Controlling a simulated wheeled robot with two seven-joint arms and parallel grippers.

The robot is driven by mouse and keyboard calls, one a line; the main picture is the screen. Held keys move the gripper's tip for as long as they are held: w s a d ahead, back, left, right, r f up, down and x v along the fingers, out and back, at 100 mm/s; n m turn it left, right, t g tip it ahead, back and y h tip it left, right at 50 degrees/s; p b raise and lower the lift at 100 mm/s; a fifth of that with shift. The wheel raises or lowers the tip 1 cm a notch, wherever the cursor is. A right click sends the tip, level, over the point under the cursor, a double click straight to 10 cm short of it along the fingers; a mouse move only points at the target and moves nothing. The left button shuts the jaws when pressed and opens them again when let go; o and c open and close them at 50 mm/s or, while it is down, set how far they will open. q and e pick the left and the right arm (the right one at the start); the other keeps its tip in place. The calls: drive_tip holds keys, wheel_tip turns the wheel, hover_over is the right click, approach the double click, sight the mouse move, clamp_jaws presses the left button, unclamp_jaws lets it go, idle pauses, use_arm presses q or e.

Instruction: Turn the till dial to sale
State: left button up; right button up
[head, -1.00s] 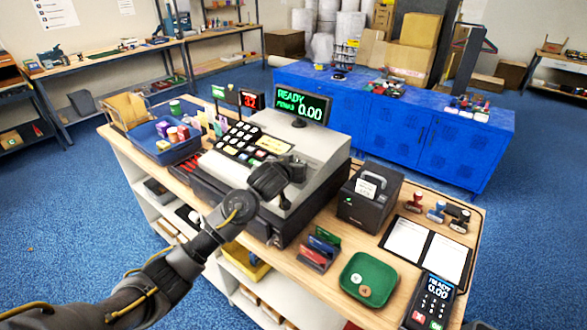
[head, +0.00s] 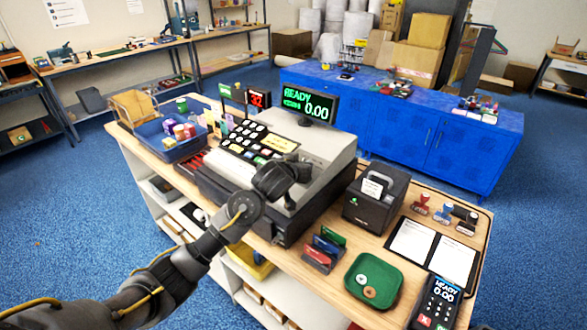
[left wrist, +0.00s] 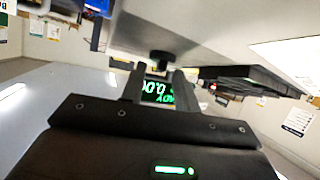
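The till (head: 318,150) is a grey register with a black keypad and a green display (head: 308,104) reading READY 0.00. My left gripper (head: 293,184) is at the till's right front top edge in the head view and covers part of it. In the left wrist view, its two fingers (left wrist: 159,76) stand apart, with the upside-down green display showing between them. A small dark round knob (left wrist: 160,60), which looks like the dial, sits just beyond or between the fingertips; I cannot tell whether they touch it. Its markings are not readable. My right gripper is not in view.
Right of the till are a black receipt printer (head: 375,198), a card holder (head: 324,248), a green tray (head: 361,296) and a card terminal (head: 437,303). A blue tray (head: 160,143) of items is at the left. The blue cabinet (head: 425,140) stands behind.

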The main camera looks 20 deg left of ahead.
use_arm(q)
drive_tip(key=b+v, duration=0.1)
drive_tip(key=v, duration=0.8)
drive_tip(key=shift+s+r, duration=0.15)
drive_tip(key=shift+s, duration=0.1)
